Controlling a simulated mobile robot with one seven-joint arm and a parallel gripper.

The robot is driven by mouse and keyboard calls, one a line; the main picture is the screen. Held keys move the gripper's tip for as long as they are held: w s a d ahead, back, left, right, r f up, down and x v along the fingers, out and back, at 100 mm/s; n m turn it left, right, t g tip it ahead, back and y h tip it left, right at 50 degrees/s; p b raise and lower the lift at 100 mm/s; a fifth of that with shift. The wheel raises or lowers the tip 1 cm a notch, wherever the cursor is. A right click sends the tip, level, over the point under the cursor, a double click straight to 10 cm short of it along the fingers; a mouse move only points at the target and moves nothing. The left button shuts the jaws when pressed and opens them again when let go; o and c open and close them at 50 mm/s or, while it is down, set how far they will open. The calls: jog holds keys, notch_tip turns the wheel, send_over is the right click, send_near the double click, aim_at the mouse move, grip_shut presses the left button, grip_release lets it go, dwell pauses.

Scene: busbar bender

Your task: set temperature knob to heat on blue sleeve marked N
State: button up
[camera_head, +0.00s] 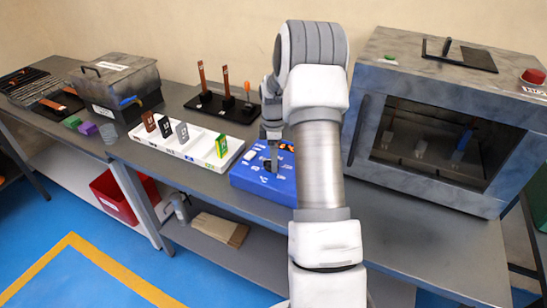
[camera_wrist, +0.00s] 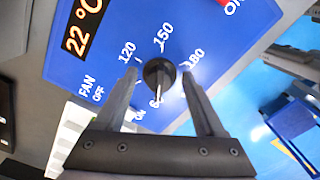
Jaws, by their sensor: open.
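The blue control box (camera_head: 265,178) sits on the bench left of the oven. In the wrist view its round black temperature knob (camera_wrist: 160,73) is ringed by white numbers, with 120, 150 and 180 readable and a 60 partly hidden. A pale pointer line on the knob points toward the bottom of the picture, near the 60. My gripper (camera_wrist: 162,78) is open, its fingers on either side of the knob; I cannot tell whether they touch it. A small blue piece (camera_head: 465,138) stands inside the oven (camera_head: 440,120); no letter on it is readable.
The box display (camera_wrist: 82,28) reads 22 °C. A white tray (camera_head: 236,152) holds brown, black, grey and green-yellow sleeves. A black stand (camera_head: 205,103) with copper bars is behind it. A red button (camera_head: 533,76) tops the oven.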

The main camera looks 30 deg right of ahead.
grip_shut()
